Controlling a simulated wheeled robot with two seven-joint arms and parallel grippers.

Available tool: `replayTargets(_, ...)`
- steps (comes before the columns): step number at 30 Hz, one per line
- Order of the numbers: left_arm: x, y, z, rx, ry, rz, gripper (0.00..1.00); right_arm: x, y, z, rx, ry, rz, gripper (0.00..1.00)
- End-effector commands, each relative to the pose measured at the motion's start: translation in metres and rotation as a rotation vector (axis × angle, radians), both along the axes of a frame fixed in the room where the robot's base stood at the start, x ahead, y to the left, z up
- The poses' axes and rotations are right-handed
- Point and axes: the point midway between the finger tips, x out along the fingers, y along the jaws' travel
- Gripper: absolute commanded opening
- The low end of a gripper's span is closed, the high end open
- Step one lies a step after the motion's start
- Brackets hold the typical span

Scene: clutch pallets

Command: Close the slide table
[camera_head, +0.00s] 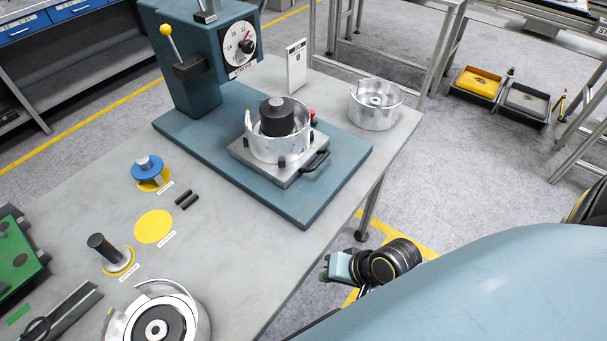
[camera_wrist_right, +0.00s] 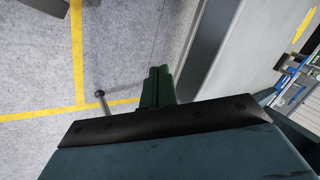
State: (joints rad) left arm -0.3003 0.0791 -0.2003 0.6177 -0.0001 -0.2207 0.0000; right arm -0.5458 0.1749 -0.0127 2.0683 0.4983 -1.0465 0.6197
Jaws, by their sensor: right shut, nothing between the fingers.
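The slide table (camera_head: 281,177) is a square metal plate on the blue press base (camera_head: 305,208). It sits forward of the press column (camera_head: 192,85), apart from it. Its black handle (camera_head: 318,163) faces the right edge of the workbench. A silver clutch housing (camera_head: 262,148) with a black cylinder (camera_head: 277,120) stands on the slide table. My right gripper (camera_head: 324,269) is beyond the bench's right edge, well away from the handle. In the right wrist view its dark green fingers (camera_wrist_right: 157,86) are together and empty. My left gripper is not in view.
A silver housing (camera_head: 376,105) stands at the bench's back right corner, near a white sign (camera_head: 296,66). Open floor lies right of the bench.

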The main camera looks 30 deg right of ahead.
Motion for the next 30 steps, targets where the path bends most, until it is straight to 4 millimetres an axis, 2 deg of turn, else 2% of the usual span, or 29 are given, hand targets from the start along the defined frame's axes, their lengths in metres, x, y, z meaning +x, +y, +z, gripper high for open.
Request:
replayTargets(1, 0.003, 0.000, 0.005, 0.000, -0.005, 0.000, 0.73, 0.001, 0.002, 0.021, 0.020, -0.010, -0.004, 0.00)
replayTargets(3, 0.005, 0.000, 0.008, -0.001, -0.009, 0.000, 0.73, 0.002, 0.006, 0.045, 0.063, -0.017, -0.024, 0.00)
replayTargets(5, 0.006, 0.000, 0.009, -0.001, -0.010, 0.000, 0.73, 0.004, 0.007, 0.057, 0.145, -0.007, -0.092, 0.00)
replayTargets(10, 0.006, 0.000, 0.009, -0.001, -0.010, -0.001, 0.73, 0.018, 0.001, 0.067, 0.409, 0.041, -0.349, 0.00)
replayTargets(14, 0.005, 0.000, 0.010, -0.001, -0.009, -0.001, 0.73, 0.033, -0.013, 0.078, 0.670, 0.100, -0.602, 0.00)
replayTargets(21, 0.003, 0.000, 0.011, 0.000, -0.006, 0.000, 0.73, 0.065, -0.069, 0.104, 1.263, 0.261, -1.123, 0.00)
replayTargets(25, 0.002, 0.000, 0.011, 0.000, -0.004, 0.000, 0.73, 0.073, -0.093, 0.112, 1.474, 0.321, -1.282, 0.00)
replayTargets(30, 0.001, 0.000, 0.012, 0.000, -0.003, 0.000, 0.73, 0.081, -0.103, 0.114, 1.572, 0.352, -1.349, 0.00)
